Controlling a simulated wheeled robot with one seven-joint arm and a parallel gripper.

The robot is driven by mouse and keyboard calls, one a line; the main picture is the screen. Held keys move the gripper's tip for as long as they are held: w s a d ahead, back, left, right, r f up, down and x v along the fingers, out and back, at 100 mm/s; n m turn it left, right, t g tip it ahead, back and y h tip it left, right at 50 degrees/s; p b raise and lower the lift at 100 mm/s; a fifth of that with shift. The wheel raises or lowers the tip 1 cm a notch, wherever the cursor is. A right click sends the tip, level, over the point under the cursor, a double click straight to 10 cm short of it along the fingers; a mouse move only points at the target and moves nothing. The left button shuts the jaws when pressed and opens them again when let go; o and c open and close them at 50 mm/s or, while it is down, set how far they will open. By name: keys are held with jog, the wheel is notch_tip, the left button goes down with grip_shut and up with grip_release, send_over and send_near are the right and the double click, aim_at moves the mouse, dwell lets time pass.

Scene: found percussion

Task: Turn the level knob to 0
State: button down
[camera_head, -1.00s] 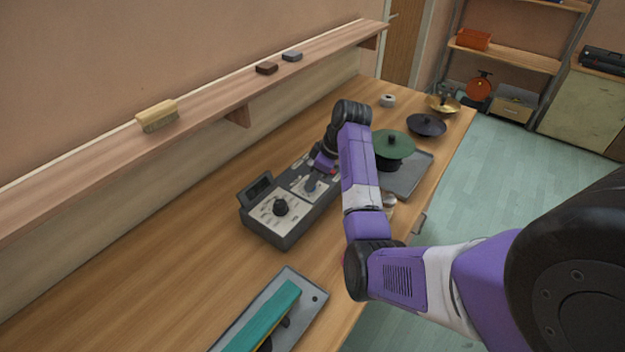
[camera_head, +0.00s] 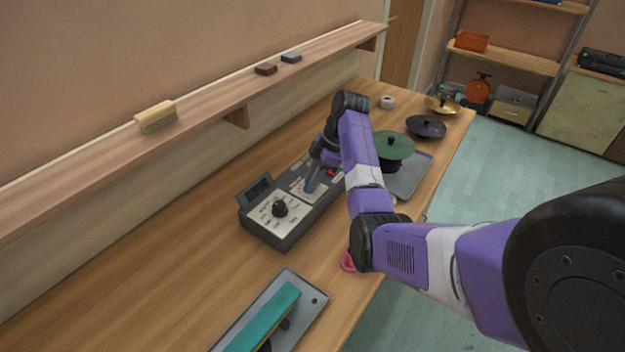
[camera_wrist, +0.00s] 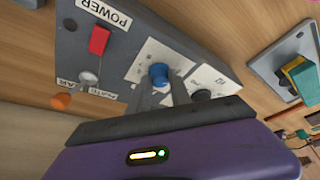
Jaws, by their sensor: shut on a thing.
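The dark grey control box (camera_head: 285,235) stands on the wooden bench. It has a small tilted display (camera_head: 255,189) and a black knob (camera_head: 280,208) on a pale panel. In the wrist view, a blue knob (camera_wrist: 158,72) sits on another pale panel, and the black knob (camera_wrist: 201,95) is beside it. My gripper (camera_wrist: 162,88) is shut on the blue knob, its two fingers on either side. In the head view my gripper (camera_head: 312,184) is over that second panel. The level label and the knob's scale are too small to read.
A red switch (camera_wrist: 99,40) labelled POWER and a silver-tipped lever (camera_wrist: 88,78) are on the same box. A green lidded piece (camera_head: 392,146) stands on a grey tray behind my arm. A teal bar (camera_head: 262,318) lies on a tray in front.

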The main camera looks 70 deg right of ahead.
jog(key=c, duration=1.2)
grip_release()
jog(key=v, duration=0.4)
jog(key=shift+d, duration=0.1)
jog(key=shift+s+d+r+p, duration=0.15)
jog(key=shift+s+r+p, duration=0.1)
jog(key=shift+r+p, duration=0.3)
jog(key=shift+b+v, duration=0.3)
jog(key=shift+v, duration=0.9)
jog(key=shift+w, duration=0.1)
